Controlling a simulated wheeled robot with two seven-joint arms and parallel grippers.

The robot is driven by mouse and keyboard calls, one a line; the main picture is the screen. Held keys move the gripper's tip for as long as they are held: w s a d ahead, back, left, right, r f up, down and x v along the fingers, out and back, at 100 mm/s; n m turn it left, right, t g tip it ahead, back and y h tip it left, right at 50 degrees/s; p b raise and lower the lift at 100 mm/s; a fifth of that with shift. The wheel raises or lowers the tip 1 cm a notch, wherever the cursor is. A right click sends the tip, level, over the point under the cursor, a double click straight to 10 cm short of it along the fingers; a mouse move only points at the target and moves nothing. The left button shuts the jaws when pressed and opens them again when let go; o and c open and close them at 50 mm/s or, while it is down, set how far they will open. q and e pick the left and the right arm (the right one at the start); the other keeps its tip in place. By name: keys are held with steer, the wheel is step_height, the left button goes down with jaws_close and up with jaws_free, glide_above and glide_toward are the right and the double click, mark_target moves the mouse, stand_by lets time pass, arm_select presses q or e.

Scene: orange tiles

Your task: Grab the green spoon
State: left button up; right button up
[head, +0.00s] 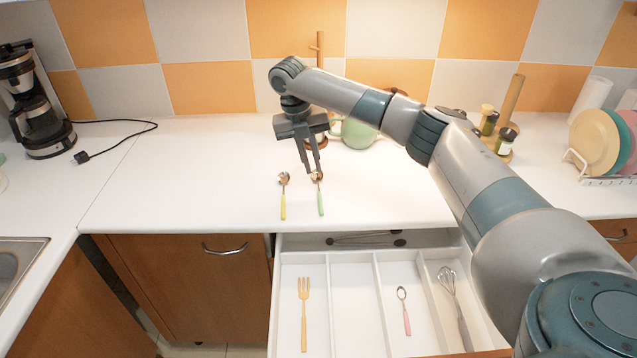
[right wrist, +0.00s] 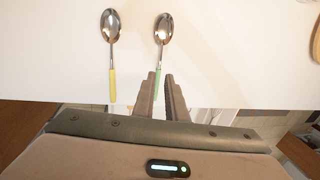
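The green spoon, with a metal bowl and light green handle (head: 320,203), lies on the white counter near its front edge, bowl toward the wall. It also shows in the right wrist view (right wrist: 162,45), where the fingers cover part of its handle. My right gripper (head: 313,171) points down, with its tips by the spoon's bowl in the head view; their height above the counter is hard to tell. In the right wrist view its fingers (right wrist: 162,78) are a little apart, with the handle seen between and beyond them. It holds nothing visible. My left gripper is not in view.
A yellow-handled spoon (head: 283,203) lies just left of the green one. An open drawer (head: 346,310) below holds a fork, a pink-handled spoon and a whisk. A green pot (head: 357,135) and wooden stand are behind.

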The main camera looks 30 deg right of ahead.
mark_target(319, 189)
steer(key=shift+s+d+f, duration=0.1)
steer(key=shift+d+f, duration=0.05)
steer(key=shift+f, duration=1.05)
arm_select(q)
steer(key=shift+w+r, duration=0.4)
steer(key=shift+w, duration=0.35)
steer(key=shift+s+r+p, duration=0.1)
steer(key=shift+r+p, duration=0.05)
steer(key=shift+p, duration=0.15)
